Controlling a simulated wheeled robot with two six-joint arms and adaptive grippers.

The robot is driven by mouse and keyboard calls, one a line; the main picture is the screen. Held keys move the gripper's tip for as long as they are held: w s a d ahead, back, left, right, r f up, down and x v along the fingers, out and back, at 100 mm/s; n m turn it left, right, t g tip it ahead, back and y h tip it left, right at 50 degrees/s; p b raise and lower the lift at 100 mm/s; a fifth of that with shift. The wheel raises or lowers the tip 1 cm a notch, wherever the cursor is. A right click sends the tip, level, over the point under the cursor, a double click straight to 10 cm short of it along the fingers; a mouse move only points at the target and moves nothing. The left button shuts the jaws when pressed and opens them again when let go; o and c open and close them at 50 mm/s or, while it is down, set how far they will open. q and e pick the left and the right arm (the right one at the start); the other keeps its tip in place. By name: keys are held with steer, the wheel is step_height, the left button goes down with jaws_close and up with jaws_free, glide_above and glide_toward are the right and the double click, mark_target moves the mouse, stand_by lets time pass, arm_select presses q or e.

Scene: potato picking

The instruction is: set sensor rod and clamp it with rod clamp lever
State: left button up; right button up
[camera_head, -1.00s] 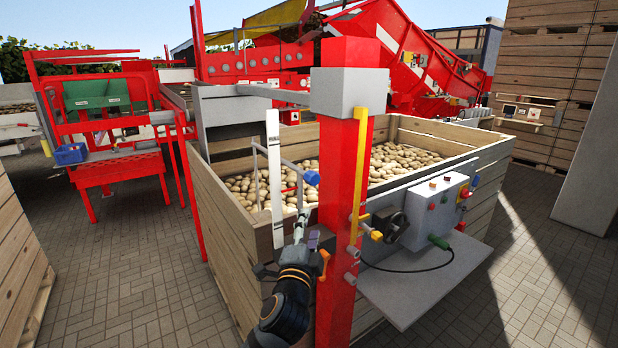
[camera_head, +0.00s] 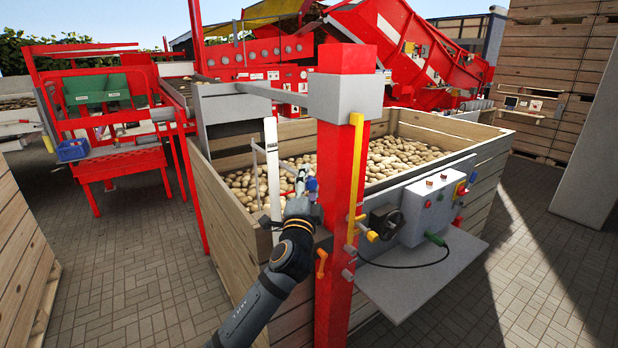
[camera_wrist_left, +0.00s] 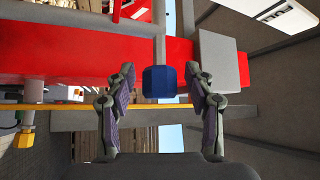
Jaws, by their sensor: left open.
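A blue knob (camera_head: 312,184) shows beside the red post (camera_head: 343,190) in the head view. In the left wrist view the blue knob (camera_wrist_left: 161,82) sits on the end of a grey rod (camera_wrist_left: 160,45), presumably the sensor rod. My left gripper (camera_head: 303,178) is open next to the knob. In the wrist view its two fingers (camera_wrist_left: 161,78) stand apart on either side of the knob, with gaps on both sides. An orange lever (camera_head: 321,262), perhaps the rod clamp lever, is lower on the post. My right gripper is out of view.
A white upright strip (camera_head: 273,170) and thin grey rods stand left of the gripper. A wooden crate (camera_head: 218,215) of potatoes (camera_head: 395,158) lies behind. A control box (camera_head: 440,205) and grey shelf (camera_head: 420,275) are right of the post.

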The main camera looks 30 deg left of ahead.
arm_select(q)
steer(key=shift+w, duration=0.1)
steer(key=c, duration=1.1)
jaws_close()
step_height(320, 180, up, 12)
steer(key=p, duration=0.9)
steer(key=shift+r, duration=0.25)
steer(key=o, duration=1.1)
jaws_free()
